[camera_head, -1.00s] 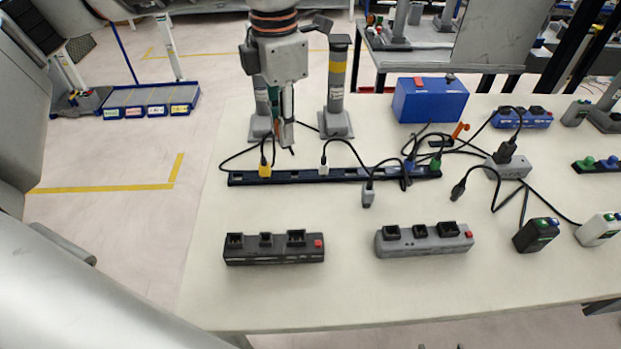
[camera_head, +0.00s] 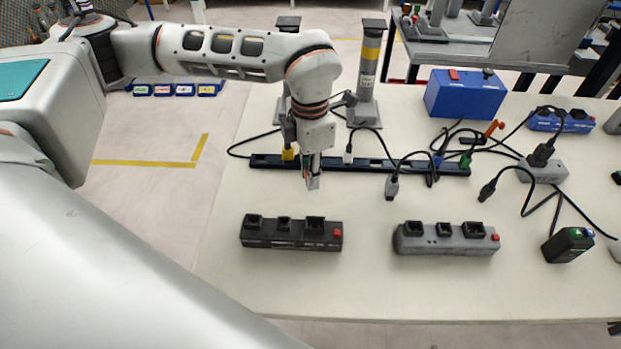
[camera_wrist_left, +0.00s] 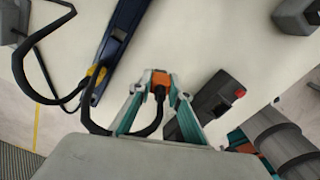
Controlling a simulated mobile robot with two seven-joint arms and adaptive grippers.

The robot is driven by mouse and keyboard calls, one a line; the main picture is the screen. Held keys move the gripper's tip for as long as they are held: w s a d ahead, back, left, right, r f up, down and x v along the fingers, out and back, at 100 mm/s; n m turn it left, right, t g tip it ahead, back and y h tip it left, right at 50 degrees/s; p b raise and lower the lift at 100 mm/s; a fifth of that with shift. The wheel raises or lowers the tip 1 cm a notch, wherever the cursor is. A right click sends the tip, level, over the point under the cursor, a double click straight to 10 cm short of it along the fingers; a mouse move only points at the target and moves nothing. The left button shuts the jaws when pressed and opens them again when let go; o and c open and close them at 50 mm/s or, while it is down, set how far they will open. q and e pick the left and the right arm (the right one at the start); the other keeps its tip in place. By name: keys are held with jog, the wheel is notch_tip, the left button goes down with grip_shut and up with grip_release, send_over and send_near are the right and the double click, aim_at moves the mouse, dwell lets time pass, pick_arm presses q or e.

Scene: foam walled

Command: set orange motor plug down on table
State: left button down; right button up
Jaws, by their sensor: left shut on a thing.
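The orange motor plug (camera_wrist_left: 160,80) sits between the fingertips of my left gripper (camera_wrist_left: 159,77) in the left wrist view. A black cable runs from the plug and loops to the left. In the head view my left gripper (camera_head: 313,182) points down over the table (camera_head: 370,285), just in front of the long dark power strip. The plug is mostly hidden by the fingers there. I cannot tell the exact height above the table. My right gripper is not in view.
A black socket block (camera_head: 290,234) and a grey socket block (camera_head: 445,240) stand in front. The long strip (camera_head: 330,163) holds a yellow plug (camera_head: 288,154) and several others. Cables tangle at right. Bare tabletop lies between strip and blocks.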

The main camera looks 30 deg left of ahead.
pick_arm(q)
jog(key=shift+f, duration=1)
jog(key=shift+f, duration=0.15)
jog(key=c, duration=1.9)
grip_release()
notch_tip(320, 180, up, 12)
jog(key=shift+r+p, duration=0.15)
jog(key=shift+p, duration=0.3)
